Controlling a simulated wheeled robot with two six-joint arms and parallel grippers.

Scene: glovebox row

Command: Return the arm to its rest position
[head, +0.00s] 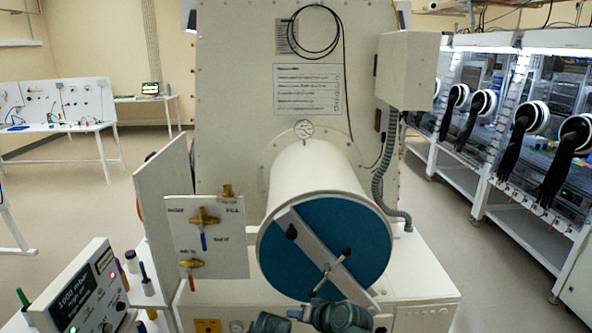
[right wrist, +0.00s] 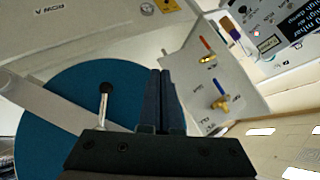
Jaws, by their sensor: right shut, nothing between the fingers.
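My right gripper (right wrist: 161,73) is shut and empty, its two dark fingers side by side in the right wrist view. In the head view my right arm shows at the bottom centre, low in front of the round blue door (head: 300,245) of the white cylinder. The door also fills the left of the right wrist view (right wrist: 60,85). A grey bar crosses the door, with a black-knobbed lever (head: 335,268) on it. The lever (right wrist: 104,100) stands left of my fingers in the wrist view, apart from them. My left gripper is not in view.
A panel with brass valves (head: 205,235) stands left of the cylinder. A pressure display box (head: 85,290) and pens are at the lower left. A gauge (head: 304,129) tops the cylinder. Gloveboxes with black gloves (head: 520,140) line the right; floor lies between.

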